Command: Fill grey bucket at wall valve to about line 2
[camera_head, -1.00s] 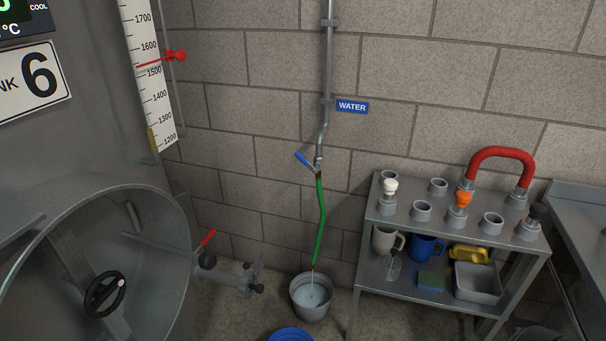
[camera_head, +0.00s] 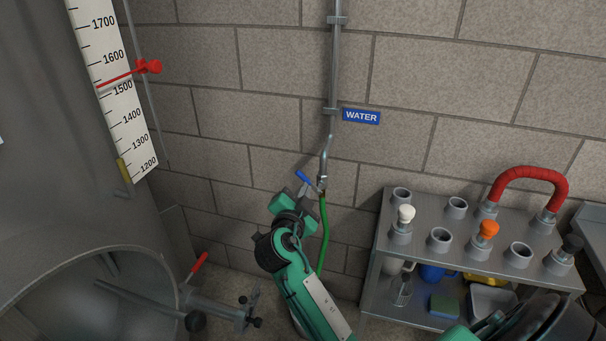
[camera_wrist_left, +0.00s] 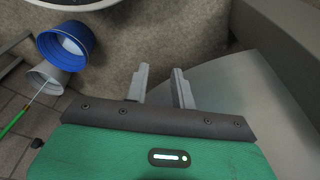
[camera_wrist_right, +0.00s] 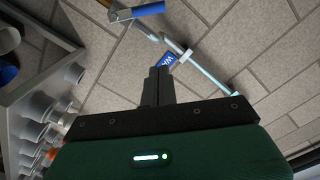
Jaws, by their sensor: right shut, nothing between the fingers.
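The wall valve's blue lever (camera_head: 308,181) points up and left on the pipe; it also shows at the top of the right wrist view (camera_wrist_right: 148,11). The green hose (camera_head: 324,235) hangs below it. My right gripper (camera_head: 304,190) is shut and empty beside the valve, with its fingertips apart from the lever in the right wrist view (camera_wrist_right: 157,86). My right arm hides the grey bucket in the head view. The left wrist view shows the grey bucket (camera_wrist_left: 46,80) with a thin stream from the hose (camera_wrist_left: 14,122); its lines are unreadable. My left gripper (camera_wrist_left: 160,84) is open and empty.
A blue bucket (camera_wrist_left: 80,36) overlaps the grey one in the left wrist view. A steel rack (camera_head: 377,240) stands right of the hose, holding fittings and cups. The tank with its red-handled outlet valve (camera_head: 201,262) is on the left.

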